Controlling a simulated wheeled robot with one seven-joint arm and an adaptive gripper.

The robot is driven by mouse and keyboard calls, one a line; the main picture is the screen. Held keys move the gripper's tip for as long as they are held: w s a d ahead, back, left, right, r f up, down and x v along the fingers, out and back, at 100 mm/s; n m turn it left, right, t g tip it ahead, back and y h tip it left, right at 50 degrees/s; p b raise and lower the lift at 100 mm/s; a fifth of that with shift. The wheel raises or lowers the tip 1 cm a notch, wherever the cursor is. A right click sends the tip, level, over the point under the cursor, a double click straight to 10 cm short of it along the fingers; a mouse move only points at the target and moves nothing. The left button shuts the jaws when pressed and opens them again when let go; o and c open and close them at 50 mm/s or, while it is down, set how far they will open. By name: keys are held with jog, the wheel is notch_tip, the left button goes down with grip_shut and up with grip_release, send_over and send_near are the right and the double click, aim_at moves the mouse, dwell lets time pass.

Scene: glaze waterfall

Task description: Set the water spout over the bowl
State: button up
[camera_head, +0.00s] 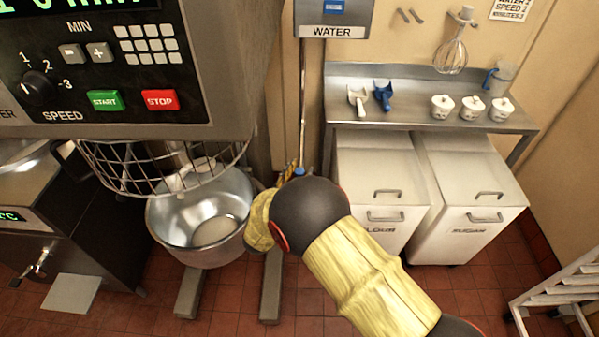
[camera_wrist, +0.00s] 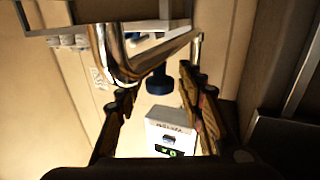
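The steel mixing bowl (camera_head: 190,222) sits under the mixer's wire guard at the left of the head view. The water spout's thin pipe (camera_head: 302,100) comes down from the water unit (camera_head: 335,15), right of the bowl. Its lower part is hidden behind my arm. A blue piece (camera_head: 299,172) shows at the pipe's lower visible end. In the wrist view the chrome spout pipe (camera_wrist: 125,65) bends across the top, and a dark blue knob (camera_wrist: 158,82) appears between my fingers. My gripper (camera_wrist: 155,92) is open, its fingers apart; I cannot tell whether they touch the pipe.
The mixer (camera_head: 200,60) and its wire guard (camera_head: 110,165) crowd the left. A steel shelf (camera_head: 350,110) with scoops and several white pots stands at the right, above the flour bin (camera_head: 375,165) and sugar bin (camera_head: 460,165). A rack (camera_head: 560,295) is at lower right.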

grip_shut()
dwell(0.7)
